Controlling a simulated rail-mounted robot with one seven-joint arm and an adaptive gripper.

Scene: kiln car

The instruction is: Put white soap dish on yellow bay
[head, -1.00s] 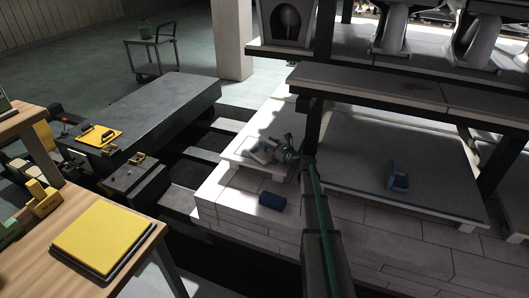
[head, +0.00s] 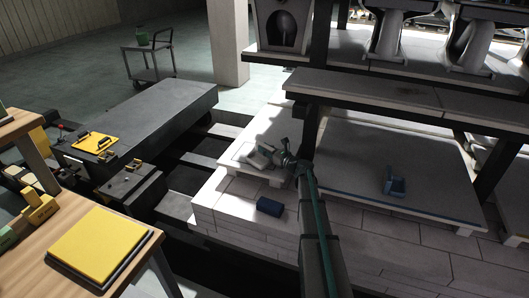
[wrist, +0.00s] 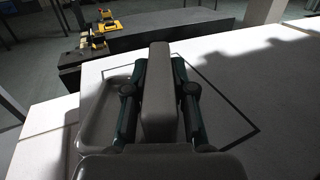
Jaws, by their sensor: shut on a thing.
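The white soap dish (wrist: 95,125) is a pale shallow tray with a thick upright rib (wrist: 158,95), in the wrist view. My gripper (wrist: 160,90) is shut on that rib, one teal finger on each side. In the head view my gripper (head: 272,154) and the dish (head: 260,160) are at the left end of the pale kiln-car deck, at a small raised white slab. I cannot tell whether the dish touches the slab. A large yellow square pad (head: 98,243) lies on the wooden table at lower left. A smaller yellow plate (head: 95,142) is on the dark bench behind.
A blue block (head: 270,207) lies on the deck in front of my gripper. A blue dish-like piece (head: 396,187) stands on the grey slab to the right. Dark posts and a shelf (head: 400,92) rise behind. A dark gap separates deck and wooden table (head: 140,283).

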